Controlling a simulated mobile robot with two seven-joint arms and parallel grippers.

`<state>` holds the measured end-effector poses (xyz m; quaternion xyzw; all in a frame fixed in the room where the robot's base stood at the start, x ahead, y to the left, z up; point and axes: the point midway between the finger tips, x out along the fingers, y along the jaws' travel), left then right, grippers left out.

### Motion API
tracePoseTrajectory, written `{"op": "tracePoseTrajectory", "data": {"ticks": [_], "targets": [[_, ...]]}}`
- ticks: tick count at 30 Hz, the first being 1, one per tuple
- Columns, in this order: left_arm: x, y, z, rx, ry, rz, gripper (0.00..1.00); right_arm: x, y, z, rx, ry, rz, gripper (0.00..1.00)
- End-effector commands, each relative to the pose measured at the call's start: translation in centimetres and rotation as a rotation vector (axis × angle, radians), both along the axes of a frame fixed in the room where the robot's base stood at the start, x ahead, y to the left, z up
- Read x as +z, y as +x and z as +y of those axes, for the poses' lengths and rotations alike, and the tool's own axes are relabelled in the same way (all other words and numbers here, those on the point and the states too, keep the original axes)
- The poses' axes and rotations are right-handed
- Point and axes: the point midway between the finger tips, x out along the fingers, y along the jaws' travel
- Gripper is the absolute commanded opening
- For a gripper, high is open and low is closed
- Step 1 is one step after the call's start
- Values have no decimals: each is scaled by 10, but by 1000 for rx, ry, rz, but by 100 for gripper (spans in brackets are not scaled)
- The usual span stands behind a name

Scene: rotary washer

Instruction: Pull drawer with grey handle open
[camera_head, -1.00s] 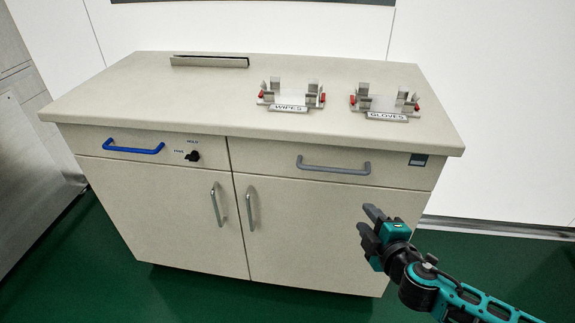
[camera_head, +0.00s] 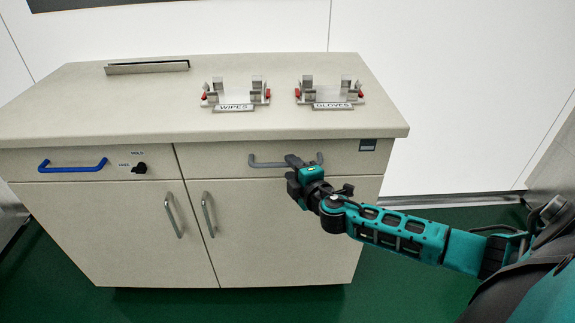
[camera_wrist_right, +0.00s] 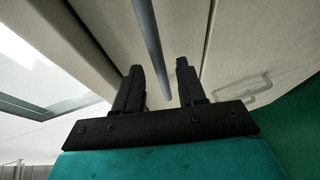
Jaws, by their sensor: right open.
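The drawer (camera_head: 230,156) with the grey handle (camera_head: 268,163) is at the upper right of the cabinet front, and it is shut. My right gripper (camera_head: 291,164) is in front of the handle's right half and hides part of it. In the right wrist view the grey handle bar (camera_wrist_right: 150,45) runs between the two open fingers of my right gripper (camera_wrist_right: 160,80), near the fingertips. The fingers stand apart on either side of the bar; I cannot tell whether either one touches it. My left gripper is not in view.
A drawer with a blue handle (camera_head: 72,166) and a black knob (camera_head: 139,168) is at the left. Two cupboard doors with grey handles (camera_head: 174,215) are below. Holders labelled wipes (camera_head: 235,95) and gloves (camera_head: 330,93) stand on the countertop (camera_head: 130,110). Green floor is clear at right.

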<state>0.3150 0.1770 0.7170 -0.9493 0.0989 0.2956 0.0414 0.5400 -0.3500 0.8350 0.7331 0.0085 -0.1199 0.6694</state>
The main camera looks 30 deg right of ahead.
Motion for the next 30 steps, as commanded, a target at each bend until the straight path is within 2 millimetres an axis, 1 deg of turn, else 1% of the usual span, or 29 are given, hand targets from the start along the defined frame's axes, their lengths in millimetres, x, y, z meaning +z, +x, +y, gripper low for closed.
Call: {"op": "tracePoseTrajectory", "data": {"ticks": [1,3,6,11,19,30], "targets": [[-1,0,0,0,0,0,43,-1,8,-1,1,1,-2,40],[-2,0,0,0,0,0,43,-3,16,-2,0,1,-2,40],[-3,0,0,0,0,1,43,-5,24,-3,0,0,0,40],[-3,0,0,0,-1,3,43,-6,31,-4,1,0,0,40],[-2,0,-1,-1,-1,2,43,-6,31,-4,1,1,1,40],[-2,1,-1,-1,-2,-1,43,-6,31,-4,1,1,1,5]]}}
